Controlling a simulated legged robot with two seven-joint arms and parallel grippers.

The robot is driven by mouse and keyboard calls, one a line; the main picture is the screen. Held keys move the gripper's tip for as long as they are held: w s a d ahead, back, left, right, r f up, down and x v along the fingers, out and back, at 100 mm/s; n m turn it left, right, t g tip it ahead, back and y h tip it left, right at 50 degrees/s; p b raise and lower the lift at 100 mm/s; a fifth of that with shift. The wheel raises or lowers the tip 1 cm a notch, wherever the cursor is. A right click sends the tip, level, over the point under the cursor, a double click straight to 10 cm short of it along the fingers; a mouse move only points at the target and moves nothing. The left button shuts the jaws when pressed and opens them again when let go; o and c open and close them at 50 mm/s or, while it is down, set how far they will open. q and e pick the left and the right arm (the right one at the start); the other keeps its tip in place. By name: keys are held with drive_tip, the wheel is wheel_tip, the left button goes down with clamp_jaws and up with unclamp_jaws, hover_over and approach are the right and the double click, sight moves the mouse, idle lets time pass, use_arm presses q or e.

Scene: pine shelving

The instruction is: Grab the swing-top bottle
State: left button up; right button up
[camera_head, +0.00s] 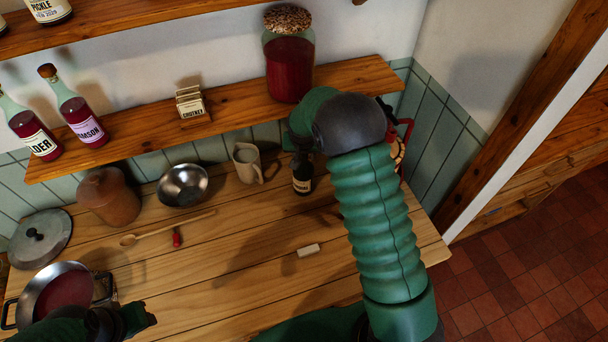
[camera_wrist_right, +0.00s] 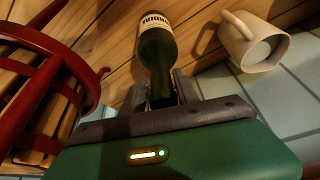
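The swing-top bottle, a dark bottle (camera_head: 302,178) with a pale label, stands on the wooden counter below the shelf. In the right wrist view the dark green bottle (camera_wrist_right: 158,48) has its neck pointing at my right gripper (camera_wrist_right: 166,92). The gripper's two fingers lie on either side of the neck; whether they press on it I cannot tell. In the head view my right arm comes down over the bottle's neck and mostly hides the gripper. My left gripper (camera_head: 140,318) is at the lower left, dark and away from the bottle; its opening is unclear.
A cream mug (camera_head: 247,165) stands left of the bottle; a red-framed item (camera_wrist_right: 60,75) is on the other side. The shelf (camera_head: 225,112) with a large red jar (camera_head: 289,60) is close above. A metal bowl (camera_head: 183,185) and pan (camera_head: 58,290) are further left.

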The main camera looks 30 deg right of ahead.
drive_tip(key=c, duration=0.5)
drive_tip(key=shift+a, duration=0.3)
clamp_jaws()
drive_tip(key=shift+d, duration=0.1)
